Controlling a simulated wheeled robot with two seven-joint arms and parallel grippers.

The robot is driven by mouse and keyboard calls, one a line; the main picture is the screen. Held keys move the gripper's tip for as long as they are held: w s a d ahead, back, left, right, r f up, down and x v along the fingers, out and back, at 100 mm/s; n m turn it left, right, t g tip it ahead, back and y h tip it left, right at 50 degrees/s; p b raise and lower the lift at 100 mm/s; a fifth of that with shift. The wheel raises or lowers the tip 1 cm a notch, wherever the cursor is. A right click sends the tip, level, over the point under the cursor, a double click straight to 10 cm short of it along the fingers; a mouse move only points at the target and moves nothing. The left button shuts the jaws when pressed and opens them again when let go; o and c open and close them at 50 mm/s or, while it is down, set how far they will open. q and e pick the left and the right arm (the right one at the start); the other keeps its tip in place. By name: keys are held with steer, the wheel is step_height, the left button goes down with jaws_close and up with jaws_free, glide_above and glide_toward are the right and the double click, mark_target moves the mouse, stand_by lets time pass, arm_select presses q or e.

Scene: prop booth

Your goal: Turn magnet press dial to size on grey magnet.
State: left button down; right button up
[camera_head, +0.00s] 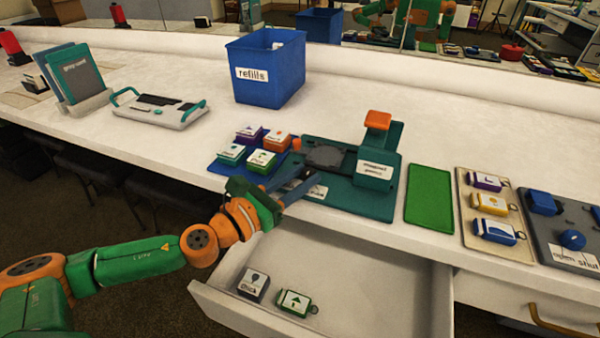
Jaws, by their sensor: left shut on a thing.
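The teal magnet press (375,168) stands on the white counter, with an orange-topped lever (377,120) and a dark round plate (325,157). My left gripper (304,182) reaches the press base's front left corner, fingers shut at the spot where the dial seems to be. The fingers hide the dial, so its setting cannot be read. They also partly cover a white label (316,191) on the base. A grey block with a white picture top (253,284) lies in the open drawer; I cannot tell if it is the grey magnet. My right gripper is not in view.
The open drawer (375,300) juts out below the press and also holds a green tag (295,303). Several small blocks sit on a blue tray (228,172) left of the press. A blue refills bin (268,90) stands behind. A green mat (430,195) lies to the right.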

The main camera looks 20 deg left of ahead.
arm_select(q)
steer(key=n+y+p, duration=0.1)
steer(key=y+p, duration=0.1)
steer(key=n+t+y+p, duration=0.1)
steer(key=n+y+p, duration=0.1)
steer(key=y, duration=0.1)
steer(key=d+n+y+p, duration=0.1)
steer(key=n+y+p, duration=0.1)
steer(key=p, duration=0.1)
steer(key=shift+s+d+r+t, duration=0.1)
steer(key=shift+s+r+t, duration=0.05)
steer(key=shift+r+t, duration=0.2)
steer(key=y, duration=0.1)
steer(key=n+y+p, duration=0.1)
steer(key=y, duration=0.1)
steer(key=shift+d+f+n, duration=0.15)
steer(key=shift+n, duration=0.15)
steer(key=y, duration=0.1)
steer(key=n+y, duration=0.1)
steer(key=shift+d+f+n+y, duration=0.1)
steer(key=shift+d+n+y, duration=0.1)
steer(key=shift+n+y, duration=0.15)
steer(key=shift+w+d+n+g+y, duration=0.1)
steer(key=shift+n+g+y, duration=0.5)
steer(key=shift+y, duration=0.4)
steer(key=shift+w+d+n+g+y, duration=0.1)
steer(key=shift+n+g+y, duration=0.45)
steer(key=shift+y, duration=0.4)
steer(key=shift+n+y, duration=0.4)
